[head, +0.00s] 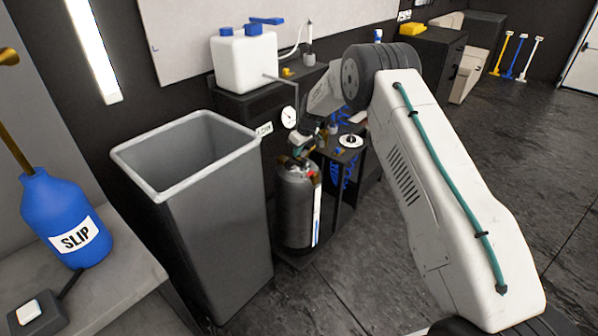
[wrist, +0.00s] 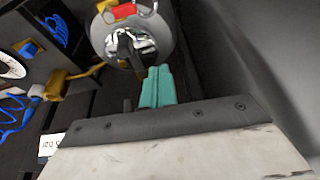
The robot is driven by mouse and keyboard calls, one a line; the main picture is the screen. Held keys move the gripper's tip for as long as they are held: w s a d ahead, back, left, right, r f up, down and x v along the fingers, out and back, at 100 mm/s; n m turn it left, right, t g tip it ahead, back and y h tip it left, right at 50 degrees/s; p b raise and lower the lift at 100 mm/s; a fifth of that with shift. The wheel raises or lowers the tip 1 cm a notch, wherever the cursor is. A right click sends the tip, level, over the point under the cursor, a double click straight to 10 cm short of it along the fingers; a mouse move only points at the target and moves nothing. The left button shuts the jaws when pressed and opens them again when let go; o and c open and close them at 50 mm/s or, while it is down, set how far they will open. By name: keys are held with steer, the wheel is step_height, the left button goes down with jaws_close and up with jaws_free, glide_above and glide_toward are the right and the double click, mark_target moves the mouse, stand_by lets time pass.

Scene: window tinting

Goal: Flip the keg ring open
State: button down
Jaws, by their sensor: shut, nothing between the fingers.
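I cannot tell clearly whether the ring lies flat. My gripper (wrist: 157,70) has teal fingers, shut and empty, with tips close to the near side of the fittings. In the head view the gripper is small and partly hidden above the keg.
A tall open grey bin (head: 222,230) stands left of the keg. A dark shelf with a white jug (head: 243,62) and a gauge (head: 289,117) is behind. A blue SLIP bottle (head: 62,220) stands at left. A yellow fitting (wrist: 56,82) sits beside the keg. The floor at right is clear.

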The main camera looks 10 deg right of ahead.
mark_target(308, 175)
steer(key=shift+f, duration=0.1)
steer(key=x, duration=1)
steer(key=shift+s+d, duration=0.6)
steer(key=shift+s, duration=0.15)
steer(key=shift+s+d, duration=0.6)
steer(key=shift+s, duration=0.2)
steer(key=shift+s+a, duration=0.1)
steer(key=shift+a, duration=0.05)
steer(key=shift+n, duration=0.3)
